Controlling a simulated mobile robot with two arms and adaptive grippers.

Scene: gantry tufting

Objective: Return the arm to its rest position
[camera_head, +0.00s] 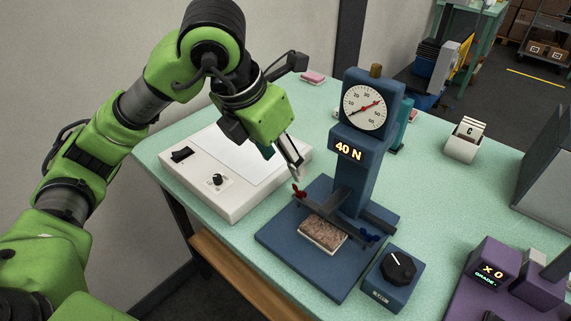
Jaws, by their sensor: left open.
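My left arm comes in from the left, and its gripper (283,164) hangs above the right side of a white light box. The gripper is open, pointing down, with nothing seen between its fingers. It is to the left of a blue test stand (352,190) with a round dial and a display reading 40 N. A red-tipped part of the stand shows just below the fingers; I cannot tell if they touch. A brown sample (323,236) lies on the stand's base under the crossbar. My right gripper is not in view.
The white light box (240,205) has a switch and a black knob. A blue knob box (393,277) stands right of the base. A card holder (463,145), a pink block (312,77) and a purple unit (490,270) stand on the green table (430,190). The table's right middle is clear.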

